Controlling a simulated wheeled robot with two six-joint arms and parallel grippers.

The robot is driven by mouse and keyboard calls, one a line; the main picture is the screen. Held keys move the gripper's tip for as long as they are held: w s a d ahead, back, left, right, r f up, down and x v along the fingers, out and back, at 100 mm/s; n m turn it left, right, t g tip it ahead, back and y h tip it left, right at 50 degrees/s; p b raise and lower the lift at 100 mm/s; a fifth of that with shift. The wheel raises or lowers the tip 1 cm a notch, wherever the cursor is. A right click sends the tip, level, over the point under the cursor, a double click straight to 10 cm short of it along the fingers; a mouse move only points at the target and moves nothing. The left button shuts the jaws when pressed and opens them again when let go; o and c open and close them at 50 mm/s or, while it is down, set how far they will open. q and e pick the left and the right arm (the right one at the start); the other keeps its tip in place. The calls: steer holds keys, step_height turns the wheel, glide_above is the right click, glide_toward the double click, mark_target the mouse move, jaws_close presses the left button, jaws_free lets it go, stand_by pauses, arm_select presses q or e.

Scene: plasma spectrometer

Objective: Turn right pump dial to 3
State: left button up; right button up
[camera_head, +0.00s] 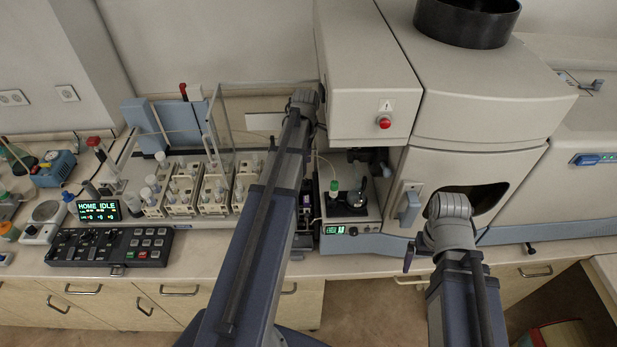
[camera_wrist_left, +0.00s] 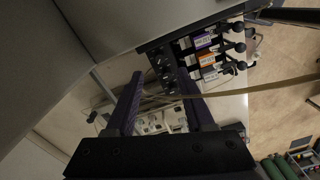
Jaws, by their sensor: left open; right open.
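A dark unit with round black dials (camera_wrist_left: 165,66) shows in the left wrist view, just ahead of my open, empty left gripper (camera_wrist_left: 160,84). Beside the dials are purple, orange and white labels (camera_wrist_left: 207,59) and black ball-ended levers (camera_wrist_left: 238,47). I cannot tell which dial is the right pump's, nor read its setting. In the head view part of the dark unit (camera_head: 304,238) shows beside my left forearm, which hides the rest. My left gripper's fingers cannot be made out there. My right gripper (camera_head: 409,256) is open and apart, in front of the large instrument.
The large instrument (camera_head: 480,90) with a red button (camera_head: 384,122) stands behind on the right. A small module with a green display (camera_head: 333,230) is right of the dark unit. White sample racks (camera_head: 181,195) and a control panel (camera_head: 108,247) lie left.

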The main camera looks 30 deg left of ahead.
mark_target(306, 180)
arm_select(q)
step_height(306, 180, down, 8)
steer(key=b, duration=0.7)
steer(key=shift+r, duration=0.2)
jaws_close()
